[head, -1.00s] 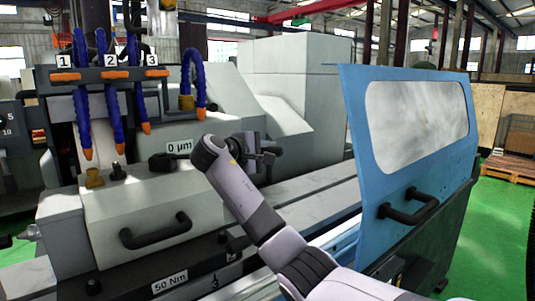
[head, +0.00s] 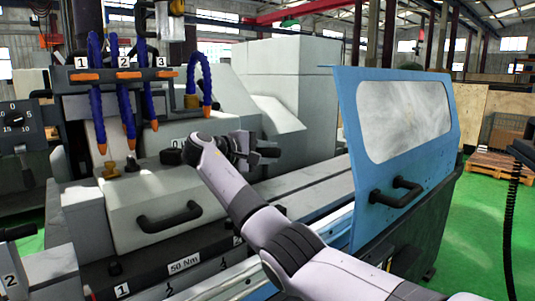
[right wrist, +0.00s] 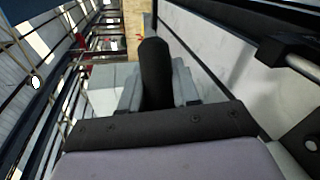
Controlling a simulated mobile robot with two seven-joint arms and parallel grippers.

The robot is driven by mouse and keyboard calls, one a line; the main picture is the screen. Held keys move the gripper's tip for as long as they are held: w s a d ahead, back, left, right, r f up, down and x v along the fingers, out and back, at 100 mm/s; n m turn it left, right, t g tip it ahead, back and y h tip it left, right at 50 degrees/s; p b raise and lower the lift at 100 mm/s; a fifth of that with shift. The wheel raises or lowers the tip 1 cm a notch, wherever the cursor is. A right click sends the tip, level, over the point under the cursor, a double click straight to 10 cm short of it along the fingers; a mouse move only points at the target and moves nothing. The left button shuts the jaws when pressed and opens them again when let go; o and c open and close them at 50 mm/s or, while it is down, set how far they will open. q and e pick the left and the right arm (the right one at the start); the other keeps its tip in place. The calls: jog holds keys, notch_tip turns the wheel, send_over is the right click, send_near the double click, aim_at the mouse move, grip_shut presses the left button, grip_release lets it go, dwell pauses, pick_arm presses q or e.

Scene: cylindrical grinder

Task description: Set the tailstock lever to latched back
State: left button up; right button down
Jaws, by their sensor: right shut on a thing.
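The tailstock lever (right wrist: 155,72) shows in the right wrist view as a thick black round-ended bar between the two grey fingers. My right gripper (right wrist: 157,88) is shut on it, with the fingers on either side. In the head view my right gripper (head: 266,154) is over the grey machine bed, beyond the white tailstock housing (head: 130,205). There the lever is hard to tell from the dark gripper parts. My left gripper is not in view.
A blue guard door (head: 345,165) with a window and black handle (head: 397,192) stands right of my right arm. Blue coolant hoses (head: 126,110) hang at the left above the housing. A black bar handle (head: 169,217) sticks out from the housing front.

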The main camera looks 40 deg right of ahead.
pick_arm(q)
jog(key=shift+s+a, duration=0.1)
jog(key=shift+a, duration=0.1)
pick_arm(e)
jog(key=shift+s+a+f, duration=0.1)
jog(key=shift+a+f, duration=0.15)
jog(key=shift+f, duration=0.05)
jog(key=c, duration=1.1)
grip_release()
jog(key=shift+o, duration=1)
jog(key=shift+a+r, duration=0.1)
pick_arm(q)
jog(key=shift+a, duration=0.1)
pick_arm(e)
jog(key=shift+r, duration=0.15)
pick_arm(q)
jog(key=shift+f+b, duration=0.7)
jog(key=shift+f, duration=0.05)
pick_arm(e)
jog(key=v, duration=0.7)
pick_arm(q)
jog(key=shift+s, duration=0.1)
pick_arm(e)
jog(key=shift+a, duration=0.1)
